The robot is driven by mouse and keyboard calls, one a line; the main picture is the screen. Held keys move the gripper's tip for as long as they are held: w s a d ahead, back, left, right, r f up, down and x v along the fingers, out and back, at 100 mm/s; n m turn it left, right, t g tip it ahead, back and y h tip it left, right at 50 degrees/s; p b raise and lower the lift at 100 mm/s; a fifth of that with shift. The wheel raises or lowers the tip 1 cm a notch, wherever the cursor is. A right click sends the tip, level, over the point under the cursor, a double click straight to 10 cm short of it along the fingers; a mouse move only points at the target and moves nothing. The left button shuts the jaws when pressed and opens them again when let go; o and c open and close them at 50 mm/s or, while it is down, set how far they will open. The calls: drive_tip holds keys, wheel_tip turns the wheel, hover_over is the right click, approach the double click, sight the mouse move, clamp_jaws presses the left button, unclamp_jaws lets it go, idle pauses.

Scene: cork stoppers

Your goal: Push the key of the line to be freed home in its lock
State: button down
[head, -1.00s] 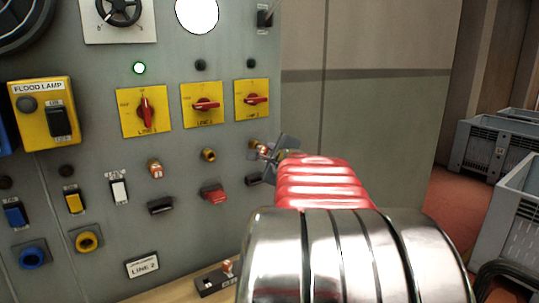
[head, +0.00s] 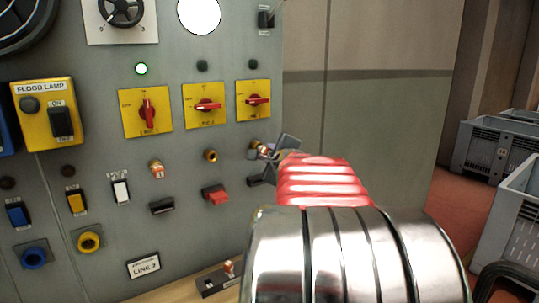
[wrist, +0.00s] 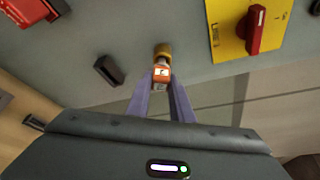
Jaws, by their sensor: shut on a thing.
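My gripper (wrist: 166,95) is shut on a key (wrist: 161,72) with an orange and white marked head. The key is lined up with a brass lock (wrist: 163,50) on the grey panel, and its head is close against the collar; how deep it sits is hidden. In the head view my gripper (head: 268,150) is at the right-hand lock, under the right yellow switch plate (head: 253,100). The middle lock (head: 210,156) is empty. The left lock (head: 157,166) has a key in it. A sign (head: 144,265) below appears to read LINE 2.
A black handle (wrist: 108,70) juts from the panel close to the gripper. A red handle (head: 215,193) is under the middle lock. Another key stands in a dark block (head: 217,283) on the wooden ledge. Grey crates (head: 492,143) stand at right.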

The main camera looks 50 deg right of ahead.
drive_tip(key=shift+w+d, duration=0.3)
drive_tip(key=shift+w, duration=0.6)
idle(1.0)
drive_tip(key=c, duration=1.5)
unclamp_jaws()
drive_tip(key=v, duration=1.3)
drive_tip(key=shift+s+a+r, duration=0.1)
drive_tip(key=shift+s+a, duration=0.15)
